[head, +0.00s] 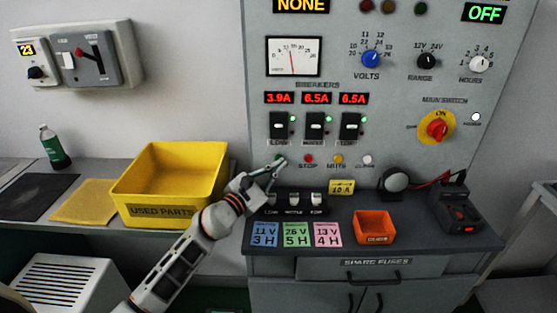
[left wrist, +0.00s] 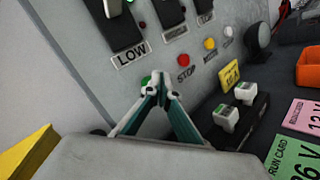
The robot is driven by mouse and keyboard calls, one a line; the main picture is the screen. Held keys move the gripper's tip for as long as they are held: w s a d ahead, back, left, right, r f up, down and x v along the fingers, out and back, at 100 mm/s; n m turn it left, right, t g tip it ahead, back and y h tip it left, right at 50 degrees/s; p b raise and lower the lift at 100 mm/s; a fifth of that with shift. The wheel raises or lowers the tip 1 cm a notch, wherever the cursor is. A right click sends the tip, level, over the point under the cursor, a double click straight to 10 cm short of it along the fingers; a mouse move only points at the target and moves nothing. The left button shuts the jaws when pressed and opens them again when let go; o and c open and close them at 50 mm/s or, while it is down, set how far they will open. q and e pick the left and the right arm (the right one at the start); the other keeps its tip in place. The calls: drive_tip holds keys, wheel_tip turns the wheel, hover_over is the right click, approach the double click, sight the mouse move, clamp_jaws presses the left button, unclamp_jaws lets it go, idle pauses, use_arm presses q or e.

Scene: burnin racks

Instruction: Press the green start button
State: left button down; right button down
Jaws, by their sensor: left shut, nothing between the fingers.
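The green start button (head: 278,157) is on the grey panel, at the left end of the row of small buttons under the breakers. In the left wrist view a bit of the green button (left wrist: 145,81) shows just beside my fingertips, mostly hidden by them. My left gripper (head: 281,163) is shut and empty, its tips right at the button; they also show in the left wrist view (left wrist: 160,92). I cannot tell whether they touch it. My right gripper is not in view.
A red stop button (head: 308,158) sits right of the green one, with the breaker switches (head: 315,126) above. Below are a fuse holder (head: 292,202), coloured cards (head: 296,234) and an orange bin (head: 374,227). A yellow used-parts bin (head: 165,211) stands at left.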

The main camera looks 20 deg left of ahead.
use_arm(q)
drive_tip(key=shift+w+a+r, duration=0.4)
drive_tip(key=shift+a+r, duration=0.1)
drive_tip(key=shift+r, duration=0.1)
idle(0.6)
drive_tip(key=shift+f, duration=0.1)
drive_tip(key=shift+s+d, duration=0.1)
drive_tip(key=shift+s, duration=0.05)
drive_tip(key=shift+s+d+p, duration=0.1)
drive_tip(key=shift+s+p, duration=0.05)
drive_tip(key=shift+p, duration=0.4)
drive_tip(key=s+p, duration=0.1)
drive_tip(key=s+d, duration=0.1)
drive_tip(key=s+f+p, duration=0.1)
drive_tip(key=shift+s+d+p, duration=0.2)
drive_tip(key=shift+s+p, duration=0.1)
drive_tip(key=shift+s, duration=0.05)
